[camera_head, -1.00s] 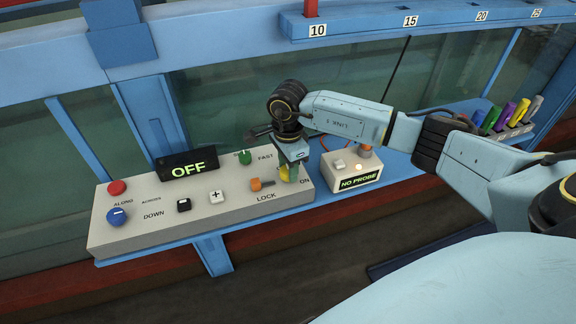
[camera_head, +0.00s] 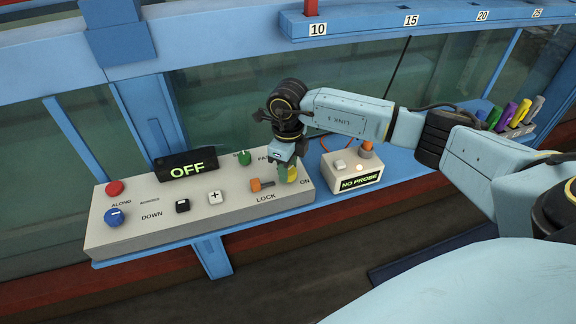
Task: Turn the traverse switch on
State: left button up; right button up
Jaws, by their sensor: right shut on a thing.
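The grey control panel (camera_head: 150,233) stands on the blue ledge at the left. Its black display (camera_head: 187,168) reads OFF. My right gripper (camera_head: 289,172) points down at the panel's right end, beside the ON label, and is shut on the traverse switch, a small knob (camera_head: 292,174) of which a yellow and green part shows. The gripper and wrist hide the rest of the knob and part of the FAST label. My left gripper is not in view.
The panel also carries an orange lever (camera_head: 260,184) by LOCK, a green knob (camera_head: 243,158), a red button (camera_head: 115,187) and a blue knob (camera_head: 114,215). A NO PROBE box (camera_head: 352,178) stands close right. Coloured pens (camera_head: 508,115) stand far right.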

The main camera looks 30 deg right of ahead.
jog(key=m, duration=0.6)
jog(key=shift+m, duration=0.3)
dwell(0.4)
jog(key=o, duration=1)
jog(key=shift+c, duration=0.2)
notch_tip(320, 180, up, 14)
jog(key=shift+f, duration=0.25)
